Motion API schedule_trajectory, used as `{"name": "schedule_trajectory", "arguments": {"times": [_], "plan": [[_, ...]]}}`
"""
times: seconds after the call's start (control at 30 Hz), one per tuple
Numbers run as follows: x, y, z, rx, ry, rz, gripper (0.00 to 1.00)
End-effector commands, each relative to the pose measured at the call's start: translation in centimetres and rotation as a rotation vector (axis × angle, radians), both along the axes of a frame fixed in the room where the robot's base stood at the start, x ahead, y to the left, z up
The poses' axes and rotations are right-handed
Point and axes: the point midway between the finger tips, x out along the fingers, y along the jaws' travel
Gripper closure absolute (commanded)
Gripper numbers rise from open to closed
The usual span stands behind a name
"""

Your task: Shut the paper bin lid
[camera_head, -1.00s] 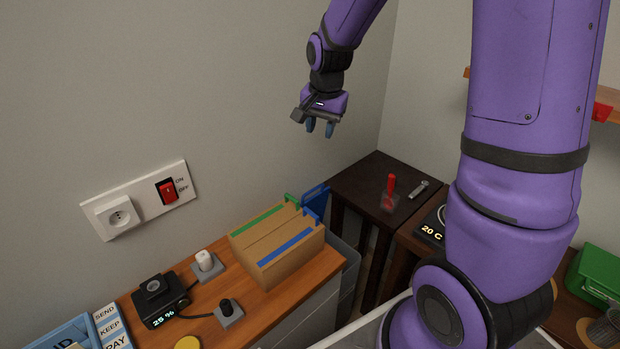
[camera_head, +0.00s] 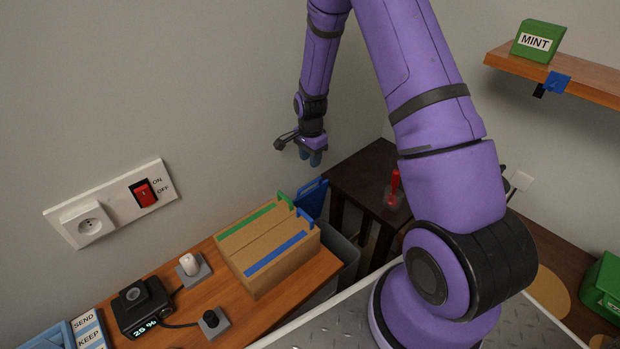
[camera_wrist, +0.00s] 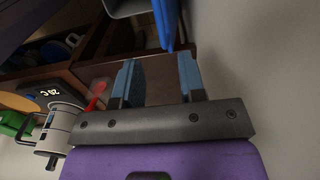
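The paper bin is a grey bin (camera_head: 349,254) standing in the gap between the wooden counter and the dark table. Its blue lid (camera_head: 311,196) stands raised, tilted up near the wall; it also shows at the top of the wrist view (camera_wrist: 165,22). The bin is partly hidden by the cardboard boxes and counter. My gripper (camera_head: 312,160) hangs above the blue lid, apart from it. In the wrist view my gripper (camera_wrist: 157,62) has its two blue-grey fingers spread, with nothing between them.
Cardboard boxes (camera_head: 268,248) with green and blue strips stand on the wooden counter (camera_head: 310,283) beside the bin. The dark table (camera_head: 355,172) holds a red lever (camera_head: 395,185). The wall is close behind my gripper.

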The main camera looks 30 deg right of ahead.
Motion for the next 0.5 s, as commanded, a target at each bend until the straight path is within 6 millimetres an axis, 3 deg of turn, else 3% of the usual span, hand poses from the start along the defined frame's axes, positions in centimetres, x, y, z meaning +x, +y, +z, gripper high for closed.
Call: {"name": "schedule_trajectory", "arguments": {"times": [0.3, 0.5], "plan": [[-0.1, 0.0, -5.5, 0.0, 0.003, 0.002, 0.63], [0.0, 0.0, -8.1, 0.001, 0.001, 0.002, 0.63]]}}
